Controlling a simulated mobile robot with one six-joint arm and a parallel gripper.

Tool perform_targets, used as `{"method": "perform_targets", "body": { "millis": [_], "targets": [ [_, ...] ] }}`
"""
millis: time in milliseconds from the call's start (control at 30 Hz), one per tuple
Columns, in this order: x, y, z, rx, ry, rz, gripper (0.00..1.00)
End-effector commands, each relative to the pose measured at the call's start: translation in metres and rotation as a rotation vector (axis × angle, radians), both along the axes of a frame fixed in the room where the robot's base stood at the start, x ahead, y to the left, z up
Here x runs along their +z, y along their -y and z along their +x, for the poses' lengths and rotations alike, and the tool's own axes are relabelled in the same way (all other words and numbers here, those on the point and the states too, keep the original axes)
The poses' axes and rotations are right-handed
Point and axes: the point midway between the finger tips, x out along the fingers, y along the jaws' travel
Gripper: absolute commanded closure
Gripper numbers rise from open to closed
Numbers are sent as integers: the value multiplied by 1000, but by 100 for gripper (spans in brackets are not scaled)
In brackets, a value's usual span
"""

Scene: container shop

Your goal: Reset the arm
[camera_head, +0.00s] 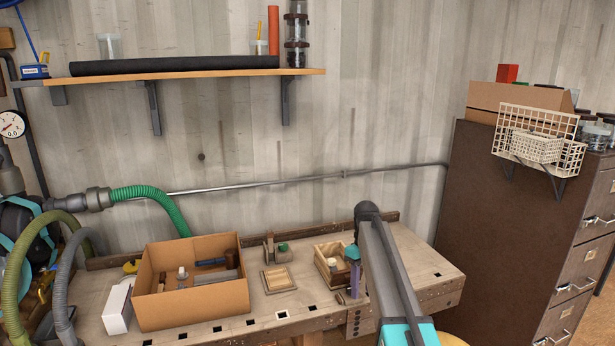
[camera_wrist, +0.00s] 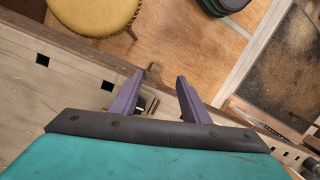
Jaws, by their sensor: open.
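My gripper shows in the wrist view (camera_wrist: 157,90) with its two purple fingers spread apart and nothing between them. In the head view my arm reaches over the right part of the wooden workbench (camera_head: 215,325), and a purple finger of the gripper (camera_head: 355,279) shows beside a small wooden box (camera_head: 325,268). The gripper is above the bench's front edge in the wrist view. Part of the bench behind my arm is hidden.
A cardboard box (camera_head: 195,305) with tools, a white box (camera_head: 117,306) and a small wooden tray (camera_head: 278,279) stand on the bench. A brown cabinet (camera_head: 515,210) is at the right. A shelf (camera_head: 200,77) hangs above. A yellow stool (camera_wrist: 95,15) is near the bench.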

Motion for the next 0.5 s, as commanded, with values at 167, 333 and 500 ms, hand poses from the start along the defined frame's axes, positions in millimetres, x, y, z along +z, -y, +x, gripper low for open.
{"method": "perform_targets", "body": {
  "millis": [167,333,500],
  "targets": [
    [-63,-1,-33,1,-78,1,58],
    [-117,-2,-66,0,-139,0,58],
    [-167,-3,-102,-10,-194,-2,58]
  ]
}}
